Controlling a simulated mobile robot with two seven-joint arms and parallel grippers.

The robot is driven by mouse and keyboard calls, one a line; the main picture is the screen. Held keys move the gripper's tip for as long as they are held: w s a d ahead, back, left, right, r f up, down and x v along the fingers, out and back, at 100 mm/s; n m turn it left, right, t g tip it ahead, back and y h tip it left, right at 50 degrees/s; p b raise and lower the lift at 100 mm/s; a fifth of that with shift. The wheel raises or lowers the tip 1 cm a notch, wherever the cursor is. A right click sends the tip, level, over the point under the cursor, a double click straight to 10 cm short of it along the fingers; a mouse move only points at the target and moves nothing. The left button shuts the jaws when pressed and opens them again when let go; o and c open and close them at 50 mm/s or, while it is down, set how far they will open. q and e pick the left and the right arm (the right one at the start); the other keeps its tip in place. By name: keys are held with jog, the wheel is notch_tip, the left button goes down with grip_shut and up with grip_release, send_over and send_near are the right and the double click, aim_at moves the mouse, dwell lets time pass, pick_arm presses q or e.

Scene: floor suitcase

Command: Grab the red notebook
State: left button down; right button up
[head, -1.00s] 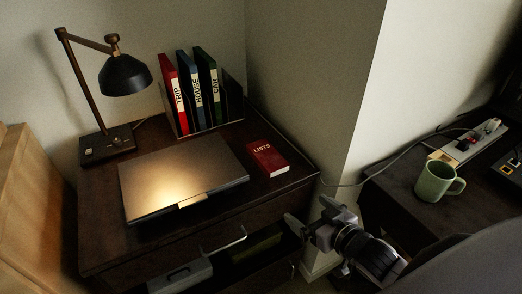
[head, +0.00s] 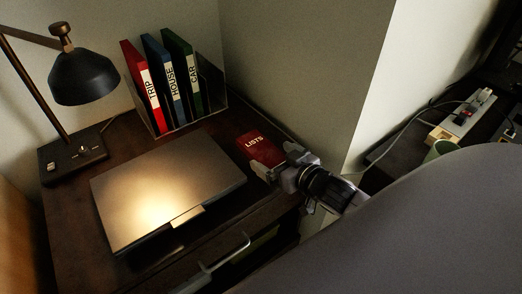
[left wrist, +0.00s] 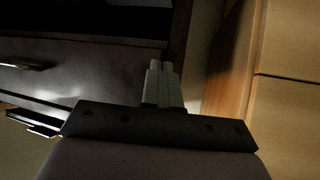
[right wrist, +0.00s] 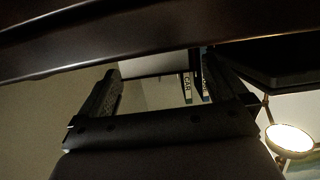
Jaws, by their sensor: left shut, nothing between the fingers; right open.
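The red notebook (head: 257,147), labelled LISTS, lies flat on the dark dresser top (head: 120,127) near its right edge. My right gripper (head: 273,162) is open at the notebook's near end. Its fingers hide the near part, and I cannot tell whether they touch it. In the right wrist view the open fingers (right wrist: 162,80) have a pale flat surface between them, which I cannot name surely. My left gripper (left wrist: 160,66) is shut and empty in the left wrist view, low in front of the dresser drawers, and does not show in the head view.
A closed laptop (head: 165,185) lies left of the notebook. Binders in a holder (head: 215,95) stand behind, and a black lamp (head: 85,80) stands at the left. The wall corner (head: 365,110) rises close to the right.

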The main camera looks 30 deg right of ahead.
aim_at(260, 148)
jog(key=shift+x, duration=2.15)
jog(key=shift+a+r, duration=0.1)
jog(key=shift+r, duration=0.05)
jog(key=c, duration=1)
jog(key=shift+c, duration=0.5)
jog(key=shift+r, duration=0.1)
